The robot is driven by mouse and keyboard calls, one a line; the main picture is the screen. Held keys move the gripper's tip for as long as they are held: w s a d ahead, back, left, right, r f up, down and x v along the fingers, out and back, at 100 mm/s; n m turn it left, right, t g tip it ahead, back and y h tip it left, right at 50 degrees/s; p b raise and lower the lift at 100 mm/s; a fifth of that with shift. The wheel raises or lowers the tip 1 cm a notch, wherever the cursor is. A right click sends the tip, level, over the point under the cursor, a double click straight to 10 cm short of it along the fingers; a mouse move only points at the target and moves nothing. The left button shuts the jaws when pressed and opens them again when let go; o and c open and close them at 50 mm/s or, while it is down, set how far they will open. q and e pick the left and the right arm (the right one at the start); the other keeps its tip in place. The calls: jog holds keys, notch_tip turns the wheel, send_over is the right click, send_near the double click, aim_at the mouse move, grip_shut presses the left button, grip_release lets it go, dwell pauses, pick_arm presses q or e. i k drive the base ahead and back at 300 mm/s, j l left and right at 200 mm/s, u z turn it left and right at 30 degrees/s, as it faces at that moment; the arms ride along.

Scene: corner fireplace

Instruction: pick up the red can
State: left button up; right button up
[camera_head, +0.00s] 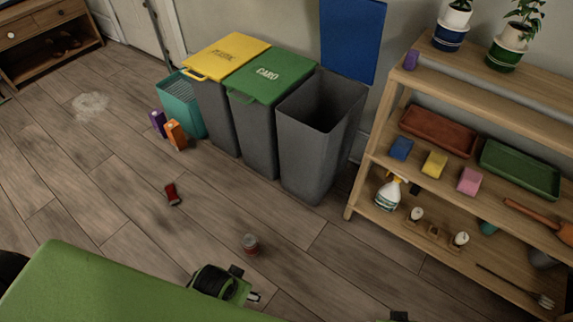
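A small red object (172,194), which looks like a dented red can lying on its side, is on the wooden floor left of centre. A second, greyish can with a reddish band (251,243) stands upright on the floor nearer to me. A black and green end part of my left arm (237,285) shows at the bottom, below the upright can and apart from both cans. Its fingers cannot be made out clearly. Only a dark edge of my right side shows at the bottom; my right gripper is not seen.
Three grey bins with yellow (227,55), green (270,77) and raised blue (352,38) lids stand along the wall. A teal bin (183,103) and purple (158,123) and orange (176,134) cartons are beside them. A wooden shelf (375,157) fills the right. The left floor is mostly clear.

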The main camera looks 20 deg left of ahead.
aim_at(249, 242)
jog(key=k+j+u, duration=0.1)
jog(key=u, duration=0.7)
jog(key=j, duration=0.05)
